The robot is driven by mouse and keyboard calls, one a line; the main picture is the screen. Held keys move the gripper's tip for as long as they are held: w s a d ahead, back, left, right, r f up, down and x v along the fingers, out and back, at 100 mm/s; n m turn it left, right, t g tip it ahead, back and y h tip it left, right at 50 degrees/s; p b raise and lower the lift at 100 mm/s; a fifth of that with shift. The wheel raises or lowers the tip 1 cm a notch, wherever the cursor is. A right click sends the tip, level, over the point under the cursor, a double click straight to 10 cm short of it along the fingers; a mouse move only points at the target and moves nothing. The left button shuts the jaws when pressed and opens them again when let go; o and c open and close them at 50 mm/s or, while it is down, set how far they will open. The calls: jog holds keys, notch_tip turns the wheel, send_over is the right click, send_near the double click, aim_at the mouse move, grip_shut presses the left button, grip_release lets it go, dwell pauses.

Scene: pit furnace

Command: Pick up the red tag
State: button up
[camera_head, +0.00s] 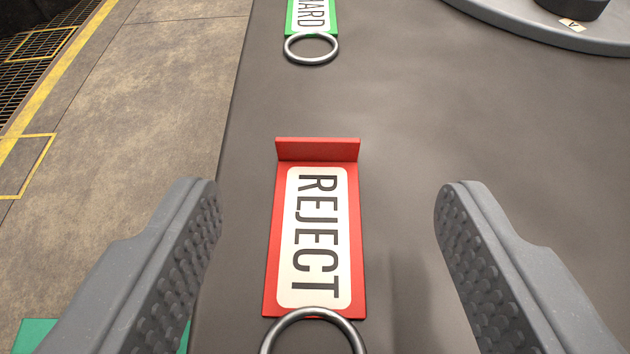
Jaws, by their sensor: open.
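The red tag (271,235) lies on the dark grey surface, with a white label reading REJECT. It has a raised red lip at its far end and a metal ring (313,313) at its near end, partly cut off by the bottom edge of the picture. My gripper (328,200) is open and empty. Its two grey ridged fingers stand on either side of the tag, apart from it, with a wider gap on the right. Whether the fingertips are level with the tag is hard to tell.
A green tag (291,20) with a metal ring lies beyond the red one, partly cut off. A round grey base (540,30) with a dark cylinder stands at the top right. The surface's left edge drops to a concrete floor (150,110) with yellow lines and grating.

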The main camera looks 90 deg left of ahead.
aim_at(319, 145)
jog(key=shift+s+f+b+x, duration=0.1)
jog(key=shift+b+x, duration=0.2)
jog(key=shift+x, duration=1)
jog(key=shift+s+f+b+x, duration=0.15)
jog(key=shift+b+x, duration=0.15)
jog(key=shift+x, duration=0.95)
jog(key=shift+c, duration=0.4)
jog(key=c, duration=1)
